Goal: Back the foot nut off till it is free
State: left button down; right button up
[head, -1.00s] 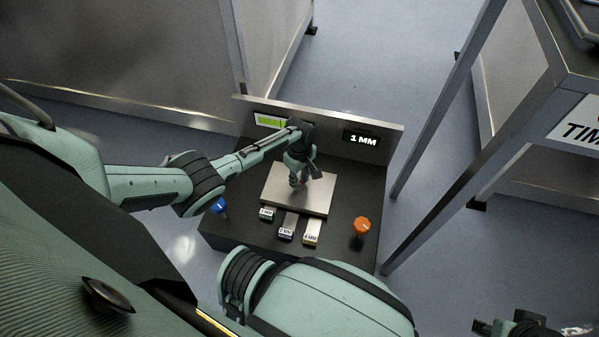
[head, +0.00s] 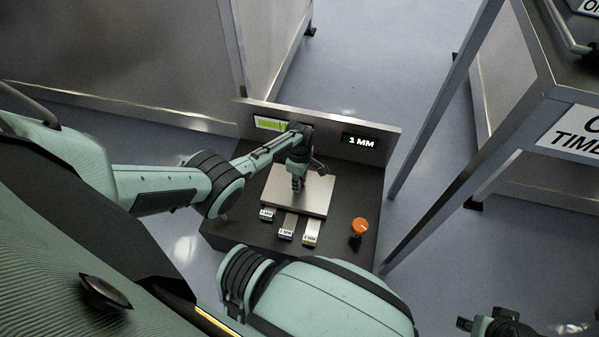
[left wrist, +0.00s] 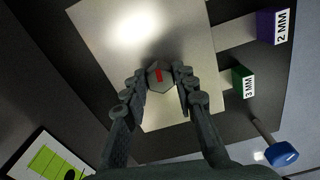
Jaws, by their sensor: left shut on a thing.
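The foot nut (left wrist: 160,77) is a grey hexagonal piece with a red mark on top, seen in the left wrist view over a pale metal plate (left wrist: 100,25). My left gripper (left wrist: 161,80) is shut on it, one finger on each side. In the head view my left gripper (head: 298,185) points down at the plate (head: 318,196) and hides the nut. Whether the nut still touches the plate cannot be told. My right gripper (head: 488,326) is partly in view at the bottom right, away from the bench, and its jaws are unclear.
An orange knob (head: 360,227) stands to the right. A blue knob (left wrist: 282,155) shows in the wrist view.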

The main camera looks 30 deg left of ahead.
pick_arm(q)
jog(key=shift+d, duration=0.45)
jog(key=c, duration=1.4)
grip_release()
jog(key=shift+f, duration=0.1)
jog(key=shift+o, duration=1)
jog(key=shift+a, duration=0.2)
notch_tip(320, 180, up, 12)
